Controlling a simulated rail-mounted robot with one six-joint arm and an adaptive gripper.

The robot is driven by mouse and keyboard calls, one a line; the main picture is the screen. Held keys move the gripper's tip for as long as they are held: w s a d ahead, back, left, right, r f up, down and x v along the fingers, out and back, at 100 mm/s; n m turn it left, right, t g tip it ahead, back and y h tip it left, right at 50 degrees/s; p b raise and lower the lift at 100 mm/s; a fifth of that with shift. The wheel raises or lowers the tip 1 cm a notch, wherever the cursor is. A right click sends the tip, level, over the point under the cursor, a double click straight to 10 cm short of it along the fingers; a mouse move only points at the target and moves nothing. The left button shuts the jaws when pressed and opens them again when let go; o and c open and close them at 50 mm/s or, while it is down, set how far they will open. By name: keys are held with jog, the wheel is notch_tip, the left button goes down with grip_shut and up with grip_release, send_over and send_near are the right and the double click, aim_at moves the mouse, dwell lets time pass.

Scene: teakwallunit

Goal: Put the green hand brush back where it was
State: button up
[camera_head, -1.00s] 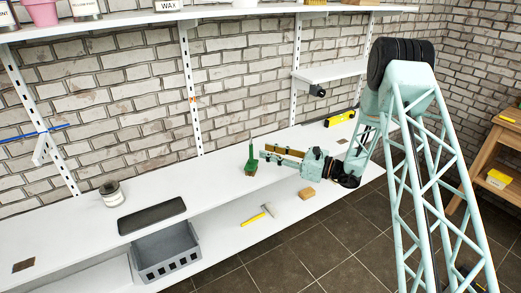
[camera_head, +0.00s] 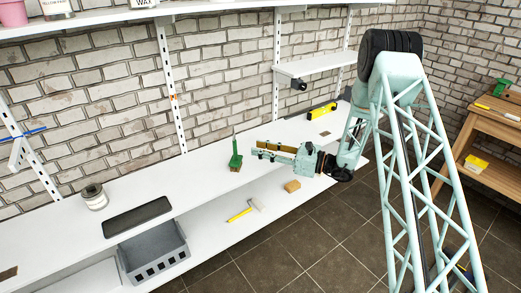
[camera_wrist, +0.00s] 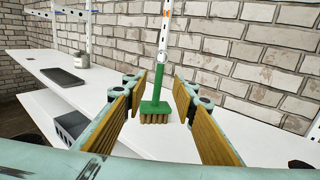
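The green hand brush (camera_head: 235,155) stands on the white lower shelf (camera_head: 180,182), bristles down and handle up. In the wrist view the brush (camera_wrist: 157,95) is straight ahead, between the lines of the two fingers, with its brown bristles on the shelf. My gripper (camera_head: 254,149) is open and empty, just right of the brush in the head view. Its two wood-coloured finger pads are spread apart. A small gap shows between the fingertips and the brush in the head view.
Small brown patches (camera_head: 325,133) (camera_head: 8,273) mark the shelf. A wooden table (camera_head: 490,128) at right holds another green object (camera_head: 502,86).

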jog(key=shift+r, duration=0.15)
jog(key=s+a+r+n+g+h, duration=0.1)
jog(key=s+a+r+n+g, duration=0.2)
jog(key=s+r, duration=0.45)
jog(key=s+a+r+n+g, duration=0.2)
jog(key=s+r+n+g, duration=0.15)
jog(key=s+r, duration=0.35)
jog(key=s+r+n+g+h, duration=0.1)
jog(key=s+r+n+h, duration=0.15)
jog(key=s+r, duration=0.35)
jog(key=s+r+n+g+h, duration=0.1)
jog(key=s+r+n, duration=0.2)
jog(key=s, duration=0.6)
jog(key=s+d+r+n+h, duration=0.3)
jog(key=s+d, duration=0.1)
jog(key=s, duration=0.6)
jog(key=s+d+r+n+h, duration=0.2)
jog(key=s+d+n+h, duration=0.1)
jog(key=s, duration=0.6)
jog(key=s+d+r+n+t+h, duration=0.2)
jog(key=s+d+n+t+h, duration=0.2)
jog(key=s+d, duration=0.9)
jog(key=shift+s+d+r+n+t+h, duration=0.2)
jog(key=shift+s+d+n+t+h, duration=0.3)
jog(key=shift+h, duration=0.45)
jog(key=shift+w+d, duration=0.1)
jog(key=shift+d, duration=0.05)
